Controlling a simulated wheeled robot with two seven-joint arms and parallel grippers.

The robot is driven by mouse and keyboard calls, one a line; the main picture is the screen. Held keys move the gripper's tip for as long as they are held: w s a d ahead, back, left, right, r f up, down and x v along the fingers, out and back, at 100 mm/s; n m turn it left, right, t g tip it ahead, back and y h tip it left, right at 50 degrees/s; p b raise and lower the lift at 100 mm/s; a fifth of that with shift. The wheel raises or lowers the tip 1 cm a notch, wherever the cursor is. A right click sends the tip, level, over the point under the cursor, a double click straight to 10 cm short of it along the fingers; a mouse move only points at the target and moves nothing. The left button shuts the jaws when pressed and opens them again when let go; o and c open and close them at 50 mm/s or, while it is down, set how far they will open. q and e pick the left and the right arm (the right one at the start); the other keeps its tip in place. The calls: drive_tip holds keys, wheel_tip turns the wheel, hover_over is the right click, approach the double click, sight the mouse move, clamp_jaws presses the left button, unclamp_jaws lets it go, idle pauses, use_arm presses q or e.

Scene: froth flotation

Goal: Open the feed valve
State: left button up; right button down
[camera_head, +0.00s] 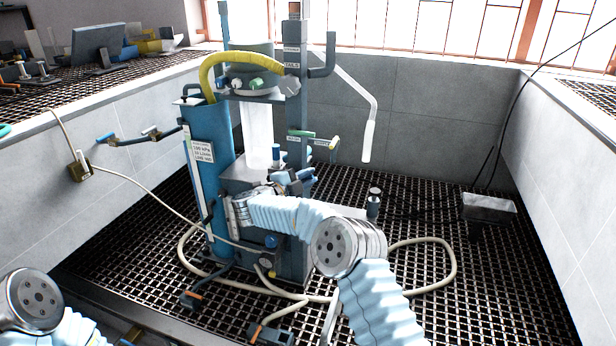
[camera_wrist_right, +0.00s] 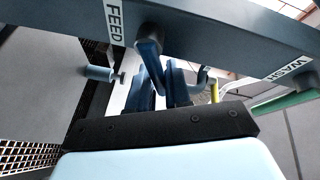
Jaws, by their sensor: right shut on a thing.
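The feed valve's dark blue handle (camera_wrist_right: 149,62) hangs from a grey bar with a FEED label (camera_wrist_right: 115,20) in the right wrist view. My right gripper (camera_wrist_right: 160,88) is shut on this handle, with one dark blue finger on each side of it. In the head view, the right gripper (camera_head: 294,180) is at the front of the flotation machine (camera_head: 207,140), and my wrist and fingers hide most of the valve there. My left arm shows only at the lower left of the head view, with its gripper out of the picture.
The green wash valve handle (camera_wrist_right: 288,103) is beside the feed valve, near the WASH label (camera_wrist_right: 289,68). A pale hose (camera_head: 452,265) loops over the grating around the machine. A grey box (camera_head: 488,207) stands at the right. Tiled walls enclose the grating, which has free room at the right.

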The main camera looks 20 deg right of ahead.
drive_tip(key=shift+r, duration=0.1)
drive_tip(key=c, duration=1.1)
unclamp_jaws()
drive_tip(key=shift+c, duration=0.2)
drive_tip(key=b+v, duration=0.2)
drive_tip(key=v, duration=1.1)
drive_tip(key=shift+s+a, duration=0.2)
drive_tip(key=shift+a, duration=0.2)
